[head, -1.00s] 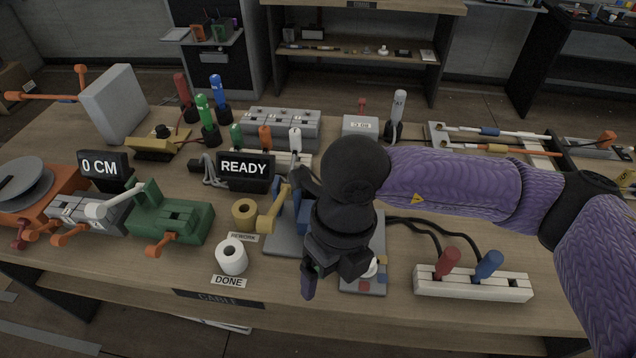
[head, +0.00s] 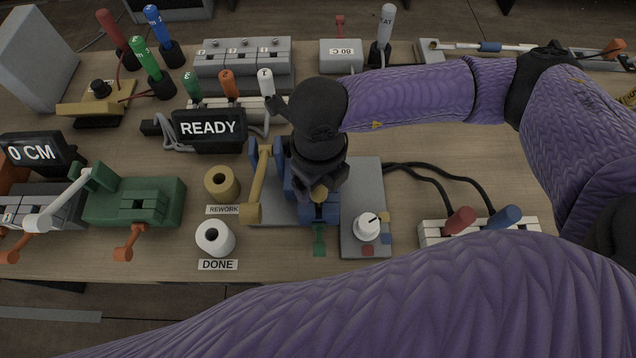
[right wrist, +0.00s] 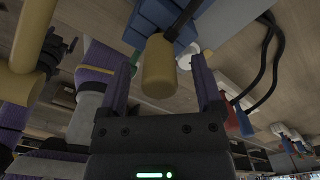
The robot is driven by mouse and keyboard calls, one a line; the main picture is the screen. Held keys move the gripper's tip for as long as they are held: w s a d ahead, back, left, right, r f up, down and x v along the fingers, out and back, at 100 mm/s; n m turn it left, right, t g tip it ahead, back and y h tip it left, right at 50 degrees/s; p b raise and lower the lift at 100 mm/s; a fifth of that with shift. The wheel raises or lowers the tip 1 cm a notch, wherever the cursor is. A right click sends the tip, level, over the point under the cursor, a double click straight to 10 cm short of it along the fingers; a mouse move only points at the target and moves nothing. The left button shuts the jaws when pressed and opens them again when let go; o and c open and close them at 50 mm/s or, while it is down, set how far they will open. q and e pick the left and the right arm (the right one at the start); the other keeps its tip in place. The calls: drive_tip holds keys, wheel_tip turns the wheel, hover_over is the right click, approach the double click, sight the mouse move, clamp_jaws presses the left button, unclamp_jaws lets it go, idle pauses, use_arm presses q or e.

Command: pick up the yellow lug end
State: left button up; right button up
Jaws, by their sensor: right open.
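The yellow lug end (head: 320,193) shows as a small yellow piece at the blue block (head: 318,212) of the bench press, partly hidden under my right gripper. In the right wrist view the lug end (right wrist: 160,68) is a yellow cylinder pointing towards the gripper, with the blue block (right wrist: 165,14) behind it. My right gripper (head: 319,182) is over the press in the head view. In the right wrist view the open jaws (right wrist: 161,85) have one finger on each side of the lug end, with gaps on both sides. My left gripper is not in view.
A yellow lever (head: 256,185) stands left of the gripper. A white knob (head: 367,227) is at right. The yellow REWORK roll (head: 222,184) and white DONE roll (head: 215,238) are at left. The READY display (head: 208,130) stands behind. Black cables (head: 440,178) run right.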

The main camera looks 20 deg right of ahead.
drive_tip(key=shift+f, duration=0.5)
clamp_jaws()
